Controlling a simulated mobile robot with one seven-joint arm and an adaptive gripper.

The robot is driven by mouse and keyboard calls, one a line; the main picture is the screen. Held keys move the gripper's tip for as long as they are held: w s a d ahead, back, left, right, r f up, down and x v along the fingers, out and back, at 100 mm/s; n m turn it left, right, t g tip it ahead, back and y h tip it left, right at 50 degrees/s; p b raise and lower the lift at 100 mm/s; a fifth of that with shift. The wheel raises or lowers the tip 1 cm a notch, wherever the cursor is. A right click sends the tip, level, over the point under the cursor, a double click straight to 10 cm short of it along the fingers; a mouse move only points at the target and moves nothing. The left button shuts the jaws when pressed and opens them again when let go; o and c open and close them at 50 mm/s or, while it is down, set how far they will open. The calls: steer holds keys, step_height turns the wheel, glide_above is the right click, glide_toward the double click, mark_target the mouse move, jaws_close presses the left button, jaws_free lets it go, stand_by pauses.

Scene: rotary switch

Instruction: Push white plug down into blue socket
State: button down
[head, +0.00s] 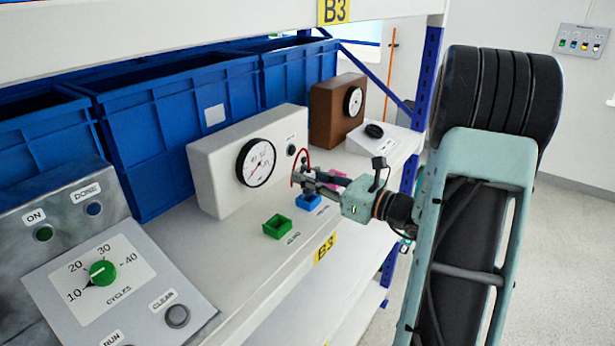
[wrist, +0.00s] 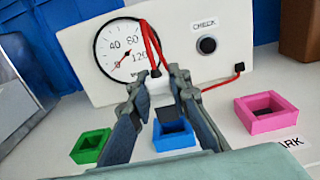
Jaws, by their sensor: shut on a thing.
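My gripper (wrist: 157,88) is shut on the plug (wrist: 157,84) at the end of a red cable. It shows as a pale body with a dark top between my fingertips in the wrist view. The blue socket (wrist: 173,141) is a square block with an opening, just beyond and below my fingertips. A dark patch shows at its back edge; I cannot tell whether it is part of the plug or the socket. In the head view my gripper (head: 305,180) is above the blue socket (head: 308,203). The plug is mostly hidden there.
A green socket (wrist: 90,146) lies left and a pink socket (wrist: 266,111) right. Behind stands a white box with a gauge (head: 257,163); the red cable (wrist: 205,82) runs to its lower right. A control panel (head: 118,287) is at left on the shelf (head: 235,245).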

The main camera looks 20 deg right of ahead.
steer(key=shift+f+b, duration=1.3)
steer(key=shift+f, duration=0.4)
steer(key=c, duration=1.7)
jaws_free()
steer(key=v, duration=1.2)
